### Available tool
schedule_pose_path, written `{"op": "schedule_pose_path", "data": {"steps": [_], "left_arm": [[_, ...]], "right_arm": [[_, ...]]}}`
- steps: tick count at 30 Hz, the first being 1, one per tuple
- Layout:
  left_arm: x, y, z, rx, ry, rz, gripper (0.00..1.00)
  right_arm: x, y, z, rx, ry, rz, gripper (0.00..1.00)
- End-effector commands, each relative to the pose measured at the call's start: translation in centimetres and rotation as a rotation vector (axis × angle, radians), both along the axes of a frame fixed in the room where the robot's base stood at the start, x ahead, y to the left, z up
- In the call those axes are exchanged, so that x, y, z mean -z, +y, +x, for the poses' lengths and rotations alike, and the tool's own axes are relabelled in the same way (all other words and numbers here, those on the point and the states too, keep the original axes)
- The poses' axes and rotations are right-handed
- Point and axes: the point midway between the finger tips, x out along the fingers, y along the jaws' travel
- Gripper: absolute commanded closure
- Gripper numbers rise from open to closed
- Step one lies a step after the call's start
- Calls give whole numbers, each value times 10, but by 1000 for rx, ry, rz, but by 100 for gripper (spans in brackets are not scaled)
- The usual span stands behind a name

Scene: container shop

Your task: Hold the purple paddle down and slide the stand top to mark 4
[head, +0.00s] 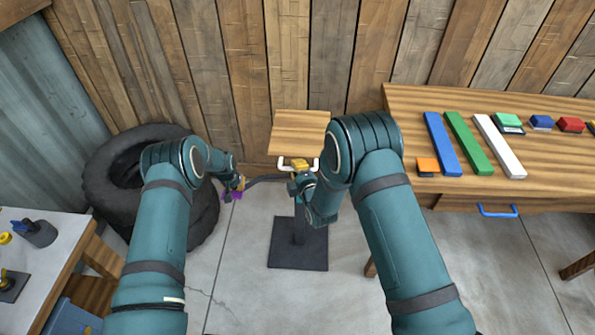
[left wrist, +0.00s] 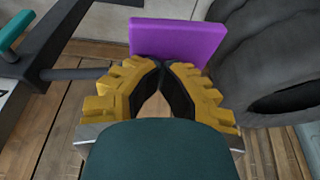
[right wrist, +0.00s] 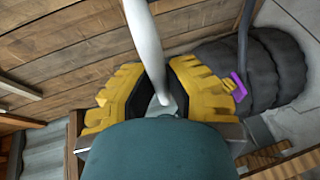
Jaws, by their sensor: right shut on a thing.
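The stand has a wooden top (head: 300,132) and a dark column on a flat black base (head: 298,243). A white handle (head: 284,163) shows at the top's near edge. My right gripper (head: 300,170) is shut on this handle, a white bar (right wrist: 146,40) in the right wrist view. The purple paddle (head: 234,196) is at the end of a dark lever left of the stand. My left gripper (head: 240,184) is at the paddle, fingertips together against its edge (left wrist: 180,40) in the left wrist view; how firmly it presses cannot be told. No mark numbers are readable.
A black tire (head: 115,170) lies behind the left arm. A wooden workbench (head: 430,98) with coloured bars and a blue-handled drawer is at right. A grey table (head: 60,225) is at left. Concrete floor is clear around the base.

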Motion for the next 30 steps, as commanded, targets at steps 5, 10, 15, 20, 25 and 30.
{"op": "schedule_pose_path", "data": {"steps": [5, 10, 15, 20, 25, 30], "left_arm": [[1, -2, -1, 1, 3, -3, 100], [1, -2, -1, 1, 3, -3, 100], [1, -2, -1, 1, 3, -3, 100], [2, -2, -1, 2, 4, -2, 100], [2, -2, -1, 1, 4, -2, 100], [1, -2, -1, 1, 3, -2, 100]], "right_arm": [[-48, 1, 2, -1, -14, 6, 100], [-86, 1, 2, 1, -13, 6, 100], [-108, 1, 2, 1, -11, 5, 100], [-111, 0, 1, 1, -9, 5, 100], [-111, 1, 2, 1, -10, 5, 100], [-111, 0, 2, 1, -9, 5, 57]]}}
